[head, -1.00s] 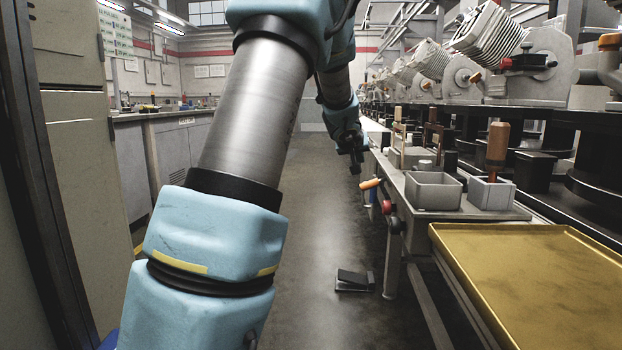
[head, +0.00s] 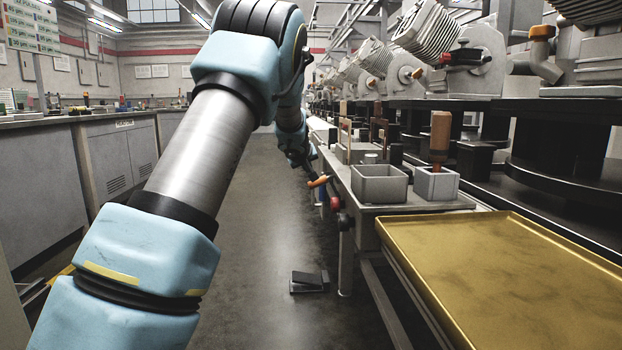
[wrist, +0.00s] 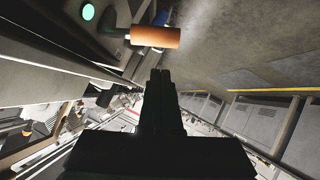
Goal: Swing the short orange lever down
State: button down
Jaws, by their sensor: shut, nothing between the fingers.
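The short orange lever (head: 318,181) sticks out from the front edge of the bench at its near corner, its grip pointing left and roughly level. In the wrist view its orange grip (wrist: 155,37) lies just beyond my fingertips, crosswise to them. My gripper (head: 311,172) is right by the lever in the head view, small and dark against it. In the wrist view my gripper (wrist: 160,72) is shut and empty, with a small gap seen between fingertips and grip. I cannot tell for sure whether they touch.
A red knob (head: 334,203) sits beside the lever on the bench front. A green button (wrist: 88,12) shows in the wrist view. Grey bins (head: 379,185) and a gold tray (head: 500,240) are on the right. A pedal (head: 309,282) lies on the floor; the aisle is otherwise clear.

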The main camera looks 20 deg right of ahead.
aim_at(310, 185)
jog(key=shift+w+d+f+b, duration=0.1)
jog(key=shift+d+f+b, duration=0.25)
jog(key=shift+f, duration=0.35)
jog(key=shift+w+d+f+b, duration=0.1)
jog(key=shift+d+f+b, duration=0.25)
jog(key=shift+f, duration=0.35)
jog(key=shift+a+f+n+h+b, duration=0.2)
jog(key=shift+f+n+h+b, duration=0.1)
jog(key=shift+f+b, duration=0.25)
jog(key=shift+a+f+n+h+b, duration=0.25)
jog(key=shift+f+n+h+b, duration=0.3)
jog(key=shift+f+b, duration=0.5)
jog(key=d+f+n+t+h+p, duration=0.1)
jog(key=d+f+n+t+h, duration=0.1)
jog(key=f+n+h, duration=0.4)
jog(key=shift+s+d+f+n+p, duration=0.35)
jog(key=shift+d+f+n, duration=0.45)
jog(key=shift+f, duration=0.25)
jog(key=shift+d, duration=0.15)
jog(key=shift+s, duration=0.1)
